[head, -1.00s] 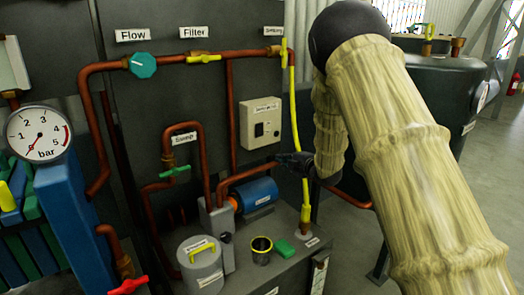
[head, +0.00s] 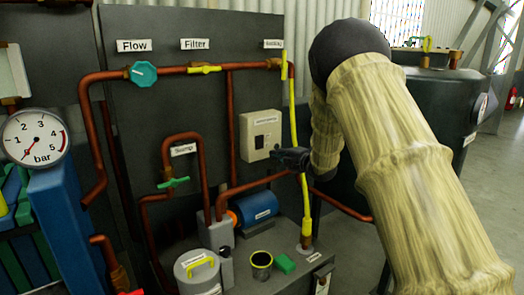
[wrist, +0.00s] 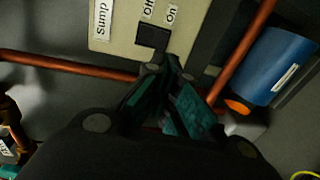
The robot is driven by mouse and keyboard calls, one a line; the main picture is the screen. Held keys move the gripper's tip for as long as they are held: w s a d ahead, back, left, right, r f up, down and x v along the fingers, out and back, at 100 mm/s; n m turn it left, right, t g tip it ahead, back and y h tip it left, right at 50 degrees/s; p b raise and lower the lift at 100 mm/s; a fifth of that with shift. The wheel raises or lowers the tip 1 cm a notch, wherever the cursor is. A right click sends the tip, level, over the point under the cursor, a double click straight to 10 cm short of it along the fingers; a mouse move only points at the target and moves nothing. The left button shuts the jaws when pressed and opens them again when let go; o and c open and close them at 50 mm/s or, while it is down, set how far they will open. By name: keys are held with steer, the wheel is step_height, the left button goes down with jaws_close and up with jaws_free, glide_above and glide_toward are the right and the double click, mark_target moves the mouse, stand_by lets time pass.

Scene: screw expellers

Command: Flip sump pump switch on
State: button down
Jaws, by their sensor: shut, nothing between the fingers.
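The pale sump pump switch box (head: 247,133) is mounted on the dark panel and carries a label at its top. In the wrist view the box (wrist: 120,40) shows the words "Sump", "Off" and "On" beside a dark rocker switch (wrist: 152,36). My gripper (head: 280,155) is at the lower right corner of the box in the head view. In the wrist view my gripper (wrist: 165,65) has its fingertips together just below the switch, with nothing between them. I cannot tell whether they touch it or which way the rocker is set.
A copper pipe (wrist: 70,66) runs below the box in the wrist view. The blue pump motor (head: 256,208) lies below my gripper. A yellow pipe (head: 293,120) rises right of the box. A pressure gauge (head: 35,137) is at far left.

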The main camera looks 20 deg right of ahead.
mark_target(258, 147)
steer(key=x, duration=1)
steer(key=shift+w+a+f+b, duration=0.1)
steer(key=shift+w+a+b, duration=0.05)
steer(key=shift+w+b, duration=0.25)
